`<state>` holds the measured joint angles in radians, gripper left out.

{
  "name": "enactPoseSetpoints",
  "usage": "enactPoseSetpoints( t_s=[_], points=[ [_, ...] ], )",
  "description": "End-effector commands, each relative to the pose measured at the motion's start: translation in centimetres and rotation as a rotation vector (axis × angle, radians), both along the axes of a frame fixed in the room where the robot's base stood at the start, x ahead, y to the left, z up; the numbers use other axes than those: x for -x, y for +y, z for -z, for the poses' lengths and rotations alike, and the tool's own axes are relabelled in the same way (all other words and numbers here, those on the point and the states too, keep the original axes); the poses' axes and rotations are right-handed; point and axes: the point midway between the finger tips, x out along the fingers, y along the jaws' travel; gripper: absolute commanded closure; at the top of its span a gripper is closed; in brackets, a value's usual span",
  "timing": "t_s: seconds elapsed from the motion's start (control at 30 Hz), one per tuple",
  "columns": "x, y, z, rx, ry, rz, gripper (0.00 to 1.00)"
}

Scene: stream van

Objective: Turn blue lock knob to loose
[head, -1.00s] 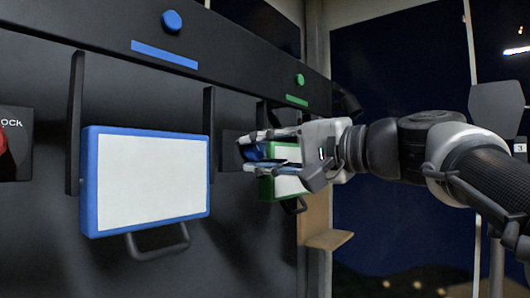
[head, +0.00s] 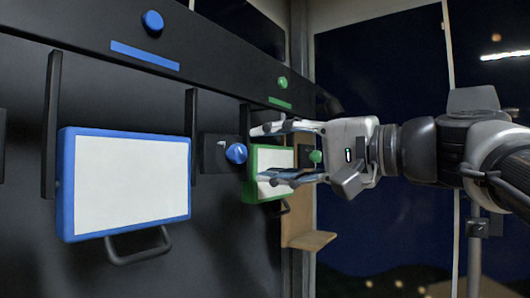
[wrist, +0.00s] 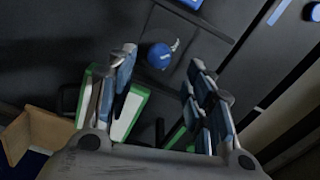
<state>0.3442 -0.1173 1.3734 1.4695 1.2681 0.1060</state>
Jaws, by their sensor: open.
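The blue lock knob (head: 236,153) is a round blue knob on a small black plate (head: 212,167) on the dark wall, right of the blue-framed panel. A small white mark shows on the plate; I cannot read the knob's setting. My gripper (head: 258,154) is open and empty, with its fingertips just right of the knob and apart from it. In the wrist view the knob (wrist: 159,56) shows beyond the open fingertips (wrist: 160,64), roughly centred between them.
A blue-framed white panel (head: 125,185) with a handle hangs at left. A green-framed panel (head: 252,190) stands behind my fingers, with a green knob (head: 316,156) seen between them. Blue (head: 153,23) and green (head: 282,83) buttons sit on the upper rail. A wooden shelf (head: 312,240) is below right.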

Motion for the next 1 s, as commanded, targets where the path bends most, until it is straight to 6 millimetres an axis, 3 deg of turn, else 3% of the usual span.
enactPoseSetpoints(
  t_s=[0.1, 0.3, 0.87, 1.0],
  points=[
    [1.4, -2.1, 0.0, 0.0, 0.0, 0.006, 0.52],
    [3.1, -4.1, 0.0, 0.0, 0.0, 0.003, 0.52],
    [3.6, -4.6, 0.0, 0.0, 0.0, -0.001, 0.52],
    [2.7, -5.2, 0.9, -0.002, 0.035, 0.007, 0.52]
  ],
)
